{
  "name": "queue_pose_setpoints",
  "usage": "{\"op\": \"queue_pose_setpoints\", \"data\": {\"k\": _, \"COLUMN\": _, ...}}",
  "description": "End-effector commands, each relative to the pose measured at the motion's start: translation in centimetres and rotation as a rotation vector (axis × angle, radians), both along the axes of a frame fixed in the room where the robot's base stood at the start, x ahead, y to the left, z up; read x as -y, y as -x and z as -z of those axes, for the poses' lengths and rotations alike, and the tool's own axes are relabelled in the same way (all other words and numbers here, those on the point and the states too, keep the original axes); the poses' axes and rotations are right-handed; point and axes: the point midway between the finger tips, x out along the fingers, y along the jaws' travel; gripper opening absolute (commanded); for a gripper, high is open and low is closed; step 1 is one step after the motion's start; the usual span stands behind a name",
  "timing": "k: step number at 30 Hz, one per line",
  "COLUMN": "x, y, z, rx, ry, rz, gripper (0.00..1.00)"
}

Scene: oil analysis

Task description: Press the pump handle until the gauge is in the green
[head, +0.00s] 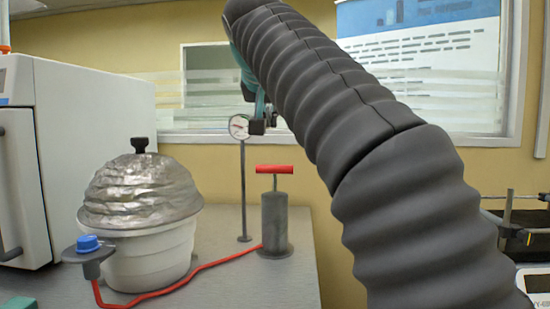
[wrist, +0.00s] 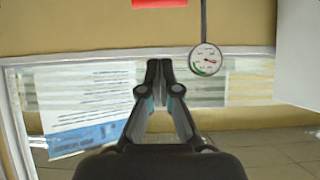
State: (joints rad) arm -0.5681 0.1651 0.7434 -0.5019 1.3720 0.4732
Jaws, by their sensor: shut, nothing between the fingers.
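The pump (head: 275,222) is a grey cylinder standing on the bench, with a red T-shaped handle (head: 275,169) raised on its rod. The red handle also shows at the top edge of the wrist view (wrist: 160,3). The round white gauge (head: 239,127) stands on a thin post left of the pump. In the wrist view the gauge (wrist: 207,60) shows a green arc and some red; the needle's reading is too small to tell. My gripper (head: 258,126) is above the handle and apart from it, beside the gauge. Its fingers (wrist: 159,63) are shut and empty.
A white pot (head: 150,255) with a foil-covered lid (head: 140,190) stands left of the pump. A red hose (head: 205,267) runs from the pump to a blue-capped fitting (head: 88,243). A large white machine (head: 85,130) stands at the left.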

Motion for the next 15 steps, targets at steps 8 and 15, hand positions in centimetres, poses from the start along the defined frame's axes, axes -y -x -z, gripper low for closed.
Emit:
{"op": "queue_pose_setpoints", "data": {"k": 8, "x": 0.0, "y": 0.0, "z": -0.1, "rx": 0.001, "ry": -0.001, "rz": 0.0, "gripper": 0.0}}
{"op": "queue_pose_setpoints", "data": {"k": 15, "x": 0.1, "y": -1.1, "z": 0.7, "rx": 0.0, "ry": 0.001, "rz": 0.001, "gripper": 0.0}}
